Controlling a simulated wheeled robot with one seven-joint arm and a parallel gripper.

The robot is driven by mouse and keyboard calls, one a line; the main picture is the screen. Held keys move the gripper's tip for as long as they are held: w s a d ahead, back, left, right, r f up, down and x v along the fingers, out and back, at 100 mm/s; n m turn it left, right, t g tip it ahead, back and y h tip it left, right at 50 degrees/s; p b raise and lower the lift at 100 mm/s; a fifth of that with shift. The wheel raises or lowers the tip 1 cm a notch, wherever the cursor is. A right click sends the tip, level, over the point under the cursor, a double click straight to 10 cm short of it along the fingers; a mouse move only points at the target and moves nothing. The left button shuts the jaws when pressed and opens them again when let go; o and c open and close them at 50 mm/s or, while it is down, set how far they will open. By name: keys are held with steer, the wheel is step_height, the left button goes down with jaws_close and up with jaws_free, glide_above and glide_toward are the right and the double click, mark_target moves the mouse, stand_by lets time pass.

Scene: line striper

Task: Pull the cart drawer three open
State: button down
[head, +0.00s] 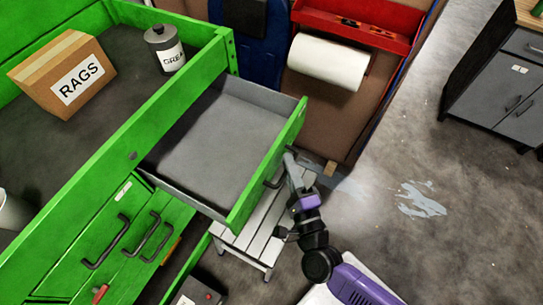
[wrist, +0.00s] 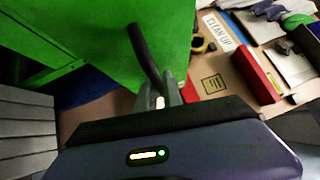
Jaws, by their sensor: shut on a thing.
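The green cart (head: 140,125) fills the left of the head view. One drawer (head: 210,150), with a grey inside and a green front, stands well out from it and looks empty. No number shows, so I cannot tell if it is drawer three. My gripper (head: 285,168) is at this drawer's front, shut on its dark handle (head: 273,181). In the wrist view the handle (wrist: 147,58) runs from the green front (wrist: 90,30) to my fingers (wrist: 168,96), which are partly hidden by the gripper body.
A slatted grey step stool (head: 258,232) stands under the open drawer. A RAGS box (head: 65,75) and a grease can (head: 165,48) sit on the cart top. A paper roll (head: 327,62) hangs behind. Open floor (head: 430,150) lies to the right.

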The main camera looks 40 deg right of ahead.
steer(key=shift+s+d, duration=0.15)
steer(key=shift+s, duration=0.35)
steer(key=c, duration=1.8)
jaws_free()
steer(key=shift+o, duration=0.2)
steer(key=b+v, duration=0.2)
steer(key=v, duration=0.6)
steer(key=s+a+r+n+g+y, duration=0.1)
steer(key=s+r+n+y, duration=0.3)
steer(key=n, duration=0.8)
steer(key=s+a+r+n+g+y, duration=0.1)
steer(key=s+a+r+n+y, duration=0.3)
steer(key=n, duration=0.9)
steer(key=s+r+y, duration=0.1)
steer(key=s+r, duration=0.1)
steer(key=s, duration=0.1)
steer(key=shift+s+a, duration=0.15)
steer(key=shift+a, duration=0.05)
